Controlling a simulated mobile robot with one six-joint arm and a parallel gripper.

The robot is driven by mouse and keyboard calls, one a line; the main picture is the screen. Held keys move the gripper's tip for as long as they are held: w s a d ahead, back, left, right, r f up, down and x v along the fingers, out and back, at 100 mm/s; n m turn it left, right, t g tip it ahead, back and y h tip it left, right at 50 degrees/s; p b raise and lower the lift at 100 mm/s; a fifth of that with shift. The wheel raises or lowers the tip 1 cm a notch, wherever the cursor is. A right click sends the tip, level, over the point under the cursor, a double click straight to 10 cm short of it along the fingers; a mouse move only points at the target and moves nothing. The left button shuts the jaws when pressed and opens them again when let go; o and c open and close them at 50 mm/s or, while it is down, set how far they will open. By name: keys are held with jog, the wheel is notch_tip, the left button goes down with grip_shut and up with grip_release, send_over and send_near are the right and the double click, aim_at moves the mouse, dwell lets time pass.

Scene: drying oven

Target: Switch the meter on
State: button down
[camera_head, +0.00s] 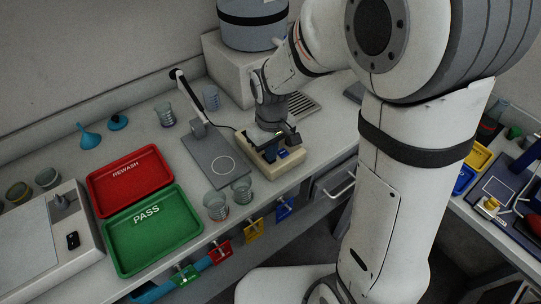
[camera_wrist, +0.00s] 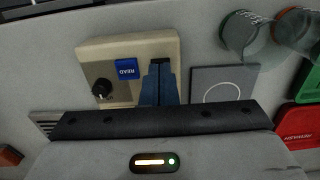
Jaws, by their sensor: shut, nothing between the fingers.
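The meter is a beige box (camera_wrist: 128,48) with a black knob (camera_wrist: 101,89) and a blue button marked READ (camera_wrist: 126,69). In the head view the meter (camera_head: 290,161) stands on the bench beside a grey plate. My gripper (camera_wrist: 158,66) is shut and empty, with its fingertips over the meter's face, to the right of the READ button in the wrist view. The fingers hide part of the face. In the head view my gripper (camera_head: 272,146) is above the meter and partly covers it. I cannot tell whether the fingers touch it.
A grey plate with a white circle (camera_head: 214,172) and a probe post (camera_head: 188,97) adjoin the meter. Glass beakers (camera_head: 216,205) stand at the bench's front. Red REWASH (camera_head: 125,181) and green PASS (camera_head: 150,241) trays lie to the left. A white block (camera_head: 228,65) stands behind.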

jog(key=shift+f, duration=0.25)
jog(key=shift+r, duration=0.2)
jog(key=shift+r+p, duration=2.55)
jog(key=shift+r, duration=0.85)
jog(key=s+d+r+m+t, duration=0.3)
jog(key=s+d+r+m, duration=0.3)
jog(key=s+d+r, duration=0.4)
jog(key=shift+s+d+r+m, duration=0.3)
jog(key=shift+s+d+m, duration=0.1)
jog(key=shift+s+d, duration=1)
jog(key=shift+w, duration=0.1)
